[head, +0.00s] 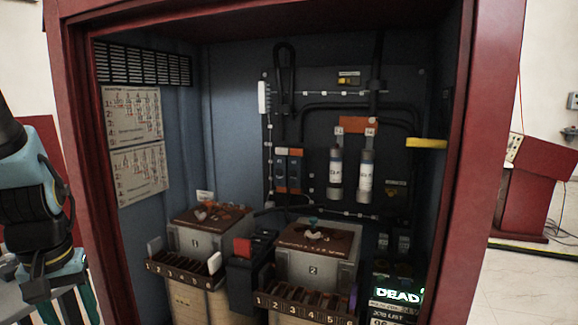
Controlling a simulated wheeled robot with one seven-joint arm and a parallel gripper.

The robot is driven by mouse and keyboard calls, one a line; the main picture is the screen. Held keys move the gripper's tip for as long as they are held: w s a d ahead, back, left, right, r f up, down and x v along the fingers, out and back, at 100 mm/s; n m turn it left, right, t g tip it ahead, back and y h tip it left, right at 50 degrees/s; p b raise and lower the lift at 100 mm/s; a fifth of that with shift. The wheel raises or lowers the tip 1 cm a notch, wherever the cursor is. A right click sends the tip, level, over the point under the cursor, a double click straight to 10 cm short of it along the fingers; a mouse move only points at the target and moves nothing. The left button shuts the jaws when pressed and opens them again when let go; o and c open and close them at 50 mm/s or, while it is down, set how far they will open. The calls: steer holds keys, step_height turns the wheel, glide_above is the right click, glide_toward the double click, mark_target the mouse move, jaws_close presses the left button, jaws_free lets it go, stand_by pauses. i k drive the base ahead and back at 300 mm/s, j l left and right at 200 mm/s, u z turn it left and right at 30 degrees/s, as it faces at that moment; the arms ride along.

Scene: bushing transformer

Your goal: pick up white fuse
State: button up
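A small white fuse-like piece (214,263) stands upright at the right end of the left numbered rack (186,276), by the number 6. Two larger white-bodied cylinders (336,168) with dark ends and printed labels are mounted upright side by side on the back panel; the right one (365,177) is beneath an orange block. My gripper (66,305) hangs at the lower left, outside the cabinet and well left of the racks. Its fingertips run off the bottom edge, so its opening is unclear. I see nothing held in it.
The red cabinet frame (85,180) stands between my arm and the inside. A right numbered rack (305,303) holds a purple piece (352,298). A dark box with a red top (243,247) stands between the two transformer blocks. A lit "DEAD" display (397,294) is at lower right.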

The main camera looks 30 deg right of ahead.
mark_target(336, 153)
steer(key=z, duration=1.35)
